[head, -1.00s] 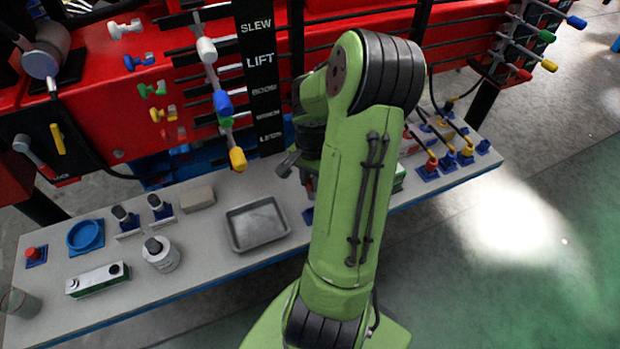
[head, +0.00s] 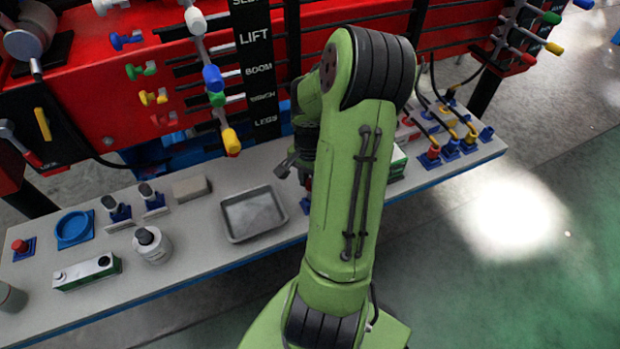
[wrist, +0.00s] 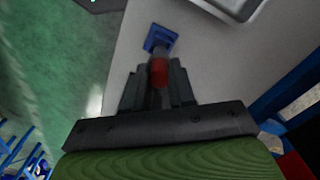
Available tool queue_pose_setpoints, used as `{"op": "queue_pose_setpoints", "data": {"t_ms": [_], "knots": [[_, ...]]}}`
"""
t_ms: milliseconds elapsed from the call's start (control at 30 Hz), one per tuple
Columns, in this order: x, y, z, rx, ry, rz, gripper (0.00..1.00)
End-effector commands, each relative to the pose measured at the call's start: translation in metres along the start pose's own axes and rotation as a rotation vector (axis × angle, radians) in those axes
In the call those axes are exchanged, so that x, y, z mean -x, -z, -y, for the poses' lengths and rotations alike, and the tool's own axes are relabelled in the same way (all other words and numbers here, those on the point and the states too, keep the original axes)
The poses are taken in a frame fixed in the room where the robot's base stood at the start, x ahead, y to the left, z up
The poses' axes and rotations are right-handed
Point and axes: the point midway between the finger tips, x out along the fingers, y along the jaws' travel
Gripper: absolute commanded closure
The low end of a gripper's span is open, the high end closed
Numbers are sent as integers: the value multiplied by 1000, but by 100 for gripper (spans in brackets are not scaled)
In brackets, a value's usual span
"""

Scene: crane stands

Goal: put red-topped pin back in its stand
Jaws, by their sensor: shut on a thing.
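In the wrist view, the red-topped pin (wrist: 159,73) is between the fingers of my gripper (wrist: 157,84), which is shut on its red top. The pin's grey shaft points away from the gripper, toward a small blue stand (wrist: 160,36) on the bench. The pin's lower end lines up with the stand in this view; I cannot tell whether it is in it or above it.
A metal tray (head: 232,236) lies just left of the arm on the grey bench (head: 190,240). Left of it are a white bottle (head: 153,248), a green-white box (head: 88,273) and a red knob on a blue base (head: 20,246). The red crane panel with levers (head: 212,80) rises behind.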

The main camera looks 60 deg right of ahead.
Motion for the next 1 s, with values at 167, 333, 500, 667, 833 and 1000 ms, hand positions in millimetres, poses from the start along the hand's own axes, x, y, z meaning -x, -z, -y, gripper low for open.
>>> {"op": "queue_pose_setpoints", "data": {"t_ms": [167, 333, 500, 667, 833, 1000], "knots": [[-4, 0, 0, 0, 0, 0, 100], [-11, 0, 0, 1, 0, 0, 100], [-18, 0, 0, 0, 0, -1, 100], [-24, 0, 0, 0, 0, 0, 100], [-31, 0, 0, 1, 1, 0, 100], [-36, 0, 0, 0, 0, 0, 73]]}}
